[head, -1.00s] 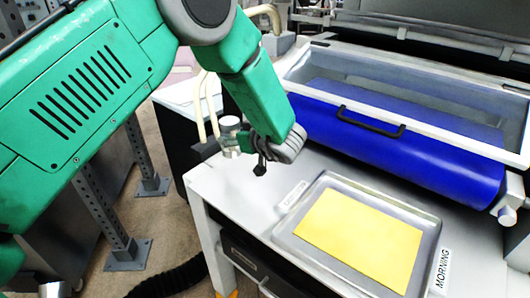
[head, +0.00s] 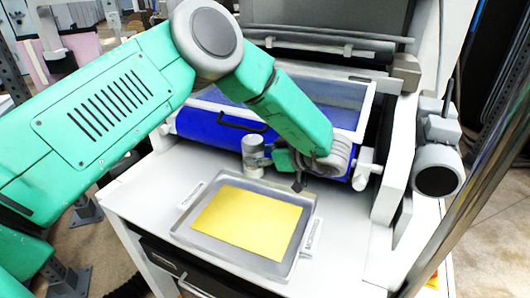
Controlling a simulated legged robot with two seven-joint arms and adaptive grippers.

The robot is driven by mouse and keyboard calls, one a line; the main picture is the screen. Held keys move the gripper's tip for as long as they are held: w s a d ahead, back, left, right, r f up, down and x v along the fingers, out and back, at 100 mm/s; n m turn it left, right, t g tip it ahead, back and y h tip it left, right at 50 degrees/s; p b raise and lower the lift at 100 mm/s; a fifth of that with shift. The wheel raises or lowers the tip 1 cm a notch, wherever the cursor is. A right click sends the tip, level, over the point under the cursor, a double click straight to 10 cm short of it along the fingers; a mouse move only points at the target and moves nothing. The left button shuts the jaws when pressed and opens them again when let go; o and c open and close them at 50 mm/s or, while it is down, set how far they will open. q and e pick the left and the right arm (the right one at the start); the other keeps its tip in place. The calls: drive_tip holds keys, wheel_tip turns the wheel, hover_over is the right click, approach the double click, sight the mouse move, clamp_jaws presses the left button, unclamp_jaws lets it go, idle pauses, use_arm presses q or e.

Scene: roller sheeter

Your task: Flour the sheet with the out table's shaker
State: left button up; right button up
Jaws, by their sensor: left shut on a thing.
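The yellow sheet (head: 248,222) lies flat in a shallow metal tray (head: 205,243) on the white table. My left gripper (head: 272,160) is shut on the shaker (head: 253,153), a small grey metal cylinder. The shaker looks about upright, near the tray's far edge in the picture and in front of the blue roller. Its height above the table is hard to tell. My gripper's fingers partly hide behind its own links. My right gripper is out of view.
The sheeter's blue roller (head: 215,132) with a black handle and clear-topped guard stands behind the table (head: 140,200). Small labels lie at the tray's left and right sides; the right one is hard to read. A grey motor (head: 437,168) sits at the right. Bare tabletop surrounds the tray.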

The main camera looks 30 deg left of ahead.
use_arm(q)
drive_tip(key=shift+w+d, duration=0.2)
drive_tip(key=shift+d, duration=0.4)
wheel_tip(320, 180, down, 8)
drive_tip(key=s+n+t+y+b, duration=0.1)
drive_tip(key=s+n+t+b, duration=0.1)
drive_tip(key=n+t+b, duration=0.6)
drive_tip(key=shift+d+r+n+t+b, duration=0.25)
drive_tip(key=shift+n+b, duration=2.85)
drive_tip(key=shift+b, duration=2.95)
drive_tip(key=shift+s+a, duration=0.15)
drive_tip(key=shift+s, duration=0.4)
drive_tip(key=shift+s+a, duration=0.15)
drive_tip(key=shift+s, duration=0.4)
